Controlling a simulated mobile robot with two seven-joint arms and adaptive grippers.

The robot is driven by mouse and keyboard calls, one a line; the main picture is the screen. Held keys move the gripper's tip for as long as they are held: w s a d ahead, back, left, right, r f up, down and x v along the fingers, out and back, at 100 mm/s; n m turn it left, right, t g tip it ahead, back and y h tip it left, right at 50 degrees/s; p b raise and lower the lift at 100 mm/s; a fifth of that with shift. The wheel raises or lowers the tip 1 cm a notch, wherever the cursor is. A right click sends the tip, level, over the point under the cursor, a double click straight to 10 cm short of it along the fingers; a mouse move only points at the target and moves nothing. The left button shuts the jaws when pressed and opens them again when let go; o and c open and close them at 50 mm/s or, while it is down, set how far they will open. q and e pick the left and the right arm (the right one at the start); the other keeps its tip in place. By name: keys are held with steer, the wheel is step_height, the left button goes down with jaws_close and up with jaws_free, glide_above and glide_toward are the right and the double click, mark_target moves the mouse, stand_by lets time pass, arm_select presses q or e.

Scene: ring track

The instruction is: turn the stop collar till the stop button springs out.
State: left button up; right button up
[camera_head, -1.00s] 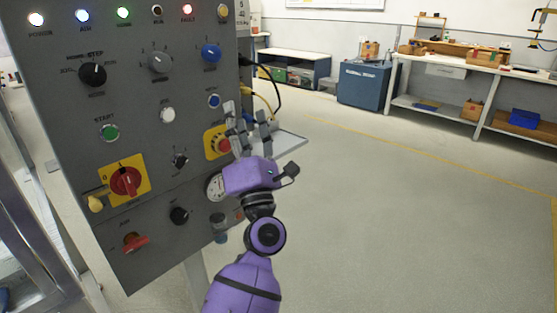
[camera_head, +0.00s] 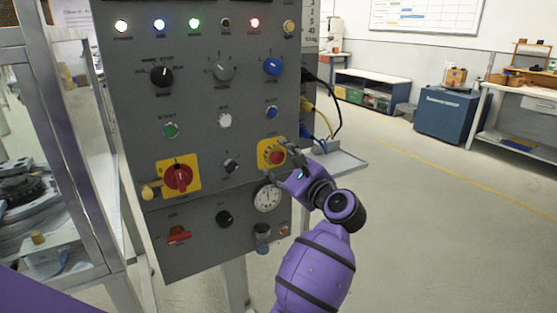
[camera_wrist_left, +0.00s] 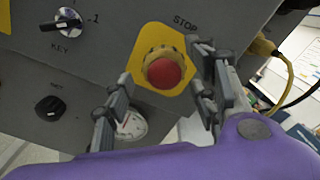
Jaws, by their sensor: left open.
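The stop button (camera_head: 277,157) is a red dome on a yellow plate (camera_head: 264,147), low on the right of the grey panel. In the left wrist view the red stop button (camera_wrist_left: 166,73) sits inside a yellowish stop collar (camera_wrist_left: 151,55), under the word STOP. My left gripper (camera_head: 282,164) is close in front of the stop plate. Its fingers are open, one on each side of the button and collar in the left wrist view (camera_wrist_left: 160,66). I see no finger closed on the collar. My right gripper is not in view.
A red rotary switch (camera_head: 178,178) on a yellow plate, a black key knob (camera_head: 231,165) and a round gauge (camera_head: 267,197) are near the stop button. A small shelf (camera_head: 340,161) juts out at the panel's right. The floor further right is clear.

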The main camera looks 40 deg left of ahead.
arm_select(q)
steer(key=shift+w+a, duration=0.3)
steer(key=shift+a, duration=0.3)
steer(key=c, duration=1.1)
